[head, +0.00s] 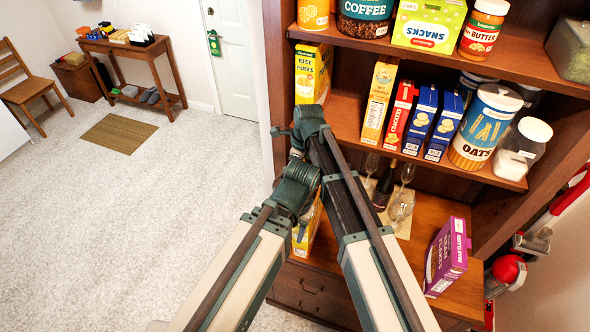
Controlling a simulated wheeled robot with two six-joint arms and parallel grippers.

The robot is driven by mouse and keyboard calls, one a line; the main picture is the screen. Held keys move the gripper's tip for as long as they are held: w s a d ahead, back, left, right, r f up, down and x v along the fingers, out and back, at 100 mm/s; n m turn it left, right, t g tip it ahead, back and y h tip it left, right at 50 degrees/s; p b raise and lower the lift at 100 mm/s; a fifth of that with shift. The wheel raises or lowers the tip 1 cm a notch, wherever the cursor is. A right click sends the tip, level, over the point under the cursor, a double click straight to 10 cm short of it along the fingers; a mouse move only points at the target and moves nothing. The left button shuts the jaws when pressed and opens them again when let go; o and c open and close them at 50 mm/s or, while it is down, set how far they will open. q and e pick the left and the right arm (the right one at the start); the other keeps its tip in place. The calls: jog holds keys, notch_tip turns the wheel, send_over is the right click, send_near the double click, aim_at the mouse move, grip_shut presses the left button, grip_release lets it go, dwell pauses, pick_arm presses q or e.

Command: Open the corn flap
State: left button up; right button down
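A yellow box (304,238) stands on the hutch's lower counter, mostly hidden behind my two arms. Its label and its top flaps are hidden, so I cannot tell whether it is the corn box or whether a flap is open. My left arm comes in from the lower left and my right arm from the lower right. Their dark green joints cross the picture in front of the box. I see no fingertips of either gripper; they are hidden behind the arm links or out of sight.
A purple bran flakes box (446,257) stands on the counter at right. A dark bottle (384,187) and several glasses (404,200) are behind my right arm. The shelf above holds a rice puffs box (311,72), crackers (399,116) and an oats canister (485,127). Open floor lies left.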

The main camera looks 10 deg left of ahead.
jog(key=shift+s, duration=0.1)
dwell(0.7)
jog(key=shift+c, duration=2.2)
grip_release()
jog(key=shift+f, duration=0.1)
jog(key=shift+w+r, duration=0.2)
notch_tip(320, 180, up, 7)
jog(key=d+p, duration=0.1)
jog(key=p, duration=0.6)
jog(key=shift+s+p, duration=0.25)
jog(key=shift+p, duration=0.05)
jog(key=shift+d, duration=0.1)
